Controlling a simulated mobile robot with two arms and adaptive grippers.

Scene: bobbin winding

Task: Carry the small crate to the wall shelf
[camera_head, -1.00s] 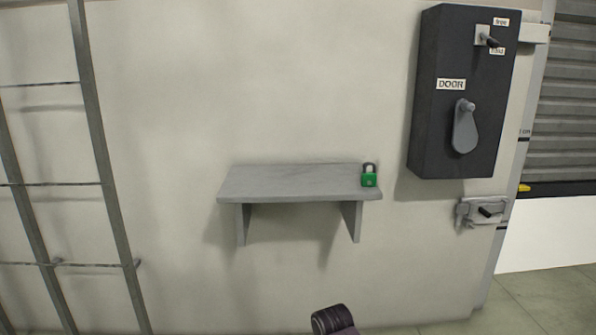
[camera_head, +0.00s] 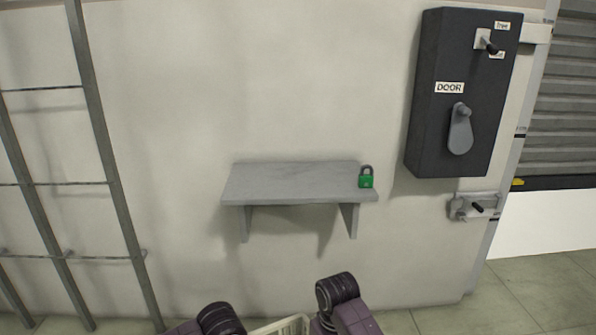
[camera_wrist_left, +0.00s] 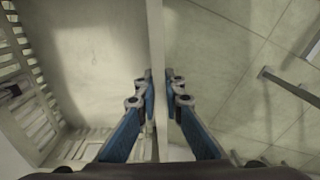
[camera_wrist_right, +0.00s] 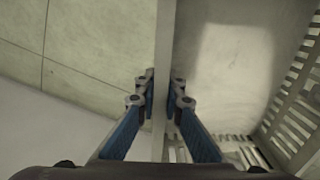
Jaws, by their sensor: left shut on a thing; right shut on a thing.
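The small crate is pale with slatted sides; only its rim (camera_head: 290,326) shows at the bottom edge of the head view, between my arms. In the left wrist view my left gripper (camera_wrist_left: 160,92) is shut on one crate wall, with slatted sides (camera_wrist_left: 42,75) at left. In the right wrist view my right gripper (camera_wrist_right: 160,92) is shut on another crate wall, with slats (camera_wrist_right: 290,112) at right. The visible crate floor looks bare. The grey wall shelf (camera_head: 290,182) is ahead, above the crate in the picture. Both gripper fingers are hidden in the head view.
A green padlock (camera_head: 366,179) stands at the shelf's right end; the rest of the shelf top is clear. A metal ladder (camera_head: 95,120) is at left. A dark DOOR switch box (camera_head: 465,95) and a latch (camera_head: 475,206) are at right.

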